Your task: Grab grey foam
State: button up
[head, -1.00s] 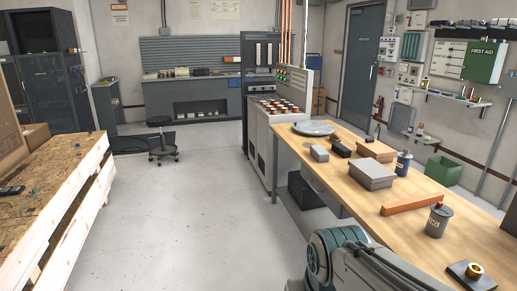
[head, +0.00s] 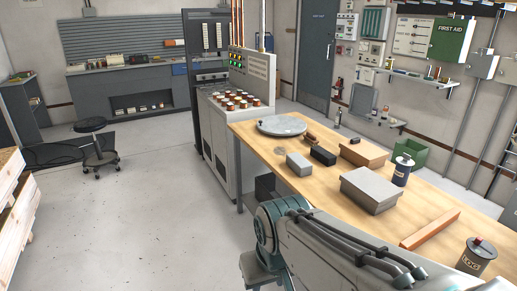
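A small light-grey block (head: 299,164) lies on the wooden bench, near its left edge; it may be the grey foam, but its material is hard to tell. A larger flat grey box-like piece (head: 374,190) lies farther right on the bench, closer to me. My arm reaches in from the bottom right, its teal-and-grey joint beside the bench's near left edge. My gripper itself is not in view, so its fingers cannot be seen. Both grey things stand clear of my arm.
Open floor (head: 150,215) lies left; a stool (head: 94,145) stands there.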

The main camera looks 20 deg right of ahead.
aim_at(302, 166)
jog(key=i, duration=3.95)
jog(key=z, duration=4.7)
